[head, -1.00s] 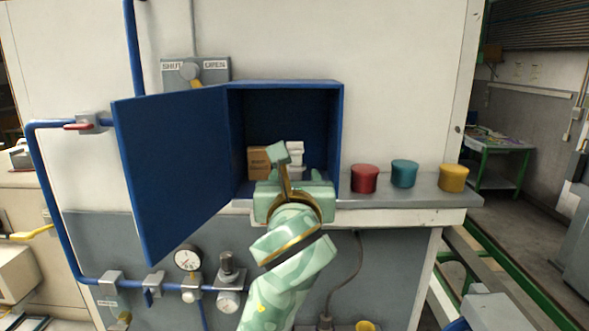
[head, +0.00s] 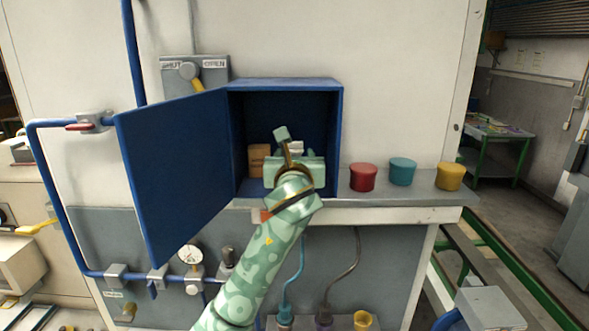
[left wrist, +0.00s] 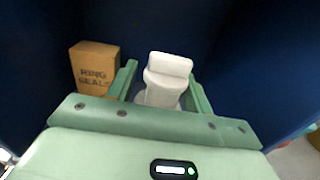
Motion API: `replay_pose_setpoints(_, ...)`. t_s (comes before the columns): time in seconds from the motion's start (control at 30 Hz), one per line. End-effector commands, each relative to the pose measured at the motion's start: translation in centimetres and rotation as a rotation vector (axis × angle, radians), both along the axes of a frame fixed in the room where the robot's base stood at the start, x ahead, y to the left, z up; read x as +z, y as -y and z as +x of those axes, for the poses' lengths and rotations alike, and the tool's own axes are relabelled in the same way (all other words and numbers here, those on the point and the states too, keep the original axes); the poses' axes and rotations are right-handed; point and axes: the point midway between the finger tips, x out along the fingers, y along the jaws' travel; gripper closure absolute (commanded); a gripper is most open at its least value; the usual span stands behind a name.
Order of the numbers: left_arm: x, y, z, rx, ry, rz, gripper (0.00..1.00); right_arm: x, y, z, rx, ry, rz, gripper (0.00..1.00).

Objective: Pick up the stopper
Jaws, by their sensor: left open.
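A white piece with a blocky top and a rounded body, which looks like the stopper (left wrist: 166,82), stands inside the open blue cabinet. In the head view only a bit of the white piece (head: 299,147) shows behind my gripper. My left gripper (head: 291,158) reaches into the cabinet. In the left wrist view the fingers of my left gripper (left wrist: 162,74) are apart, one on each side of the white piece. I cannot tell whether they touch it. Its lower part is hidden by the gripper. My right gripper is not in view.
A brown box marked RING SEALS (left wrist: 95,68) stands left of the white piece. The cabinet door (head: 180,170) hangs open to the left. Red (head: 362,177), teal (head: 403,171) and yellow (head: 450,177) round pieces sit on the shelf (head: 400,197) to the right.

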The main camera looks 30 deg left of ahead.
Motion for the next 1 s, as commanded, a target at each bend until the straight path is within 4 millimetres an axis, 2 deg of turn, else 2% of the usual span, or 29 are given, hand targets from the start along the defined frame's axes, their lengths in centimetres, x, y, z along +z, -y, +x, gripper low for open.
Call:
replay_pose_setpoints(0.03,0.0,0.0,0.0,0.000,0.000,0.000,0.55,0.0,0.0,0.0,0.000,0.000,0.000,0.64)
replay_pose_setpoints(0.13,0.0,0.0,0.0,0.000,0.000,0.000,0.82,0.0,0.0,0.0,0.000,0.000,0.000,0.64)
replay_pose_setpoints(0.57,0.4,0.2,-0.2,-0.001,0.003,-0.001,0.83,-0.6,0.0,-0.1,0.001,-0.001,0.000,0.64)
replay_pose_setpoints(0.77,2.9,0.3,-0.4,-0.001,0.006,-0.001,0.83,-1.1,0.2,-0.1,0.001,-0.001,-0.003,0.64)
replay_pose_setpoints(1.0,7.2,0.3,-0.4,0.000,0.005,0.000,0.83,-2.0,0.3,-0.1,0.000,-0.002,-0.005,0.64)
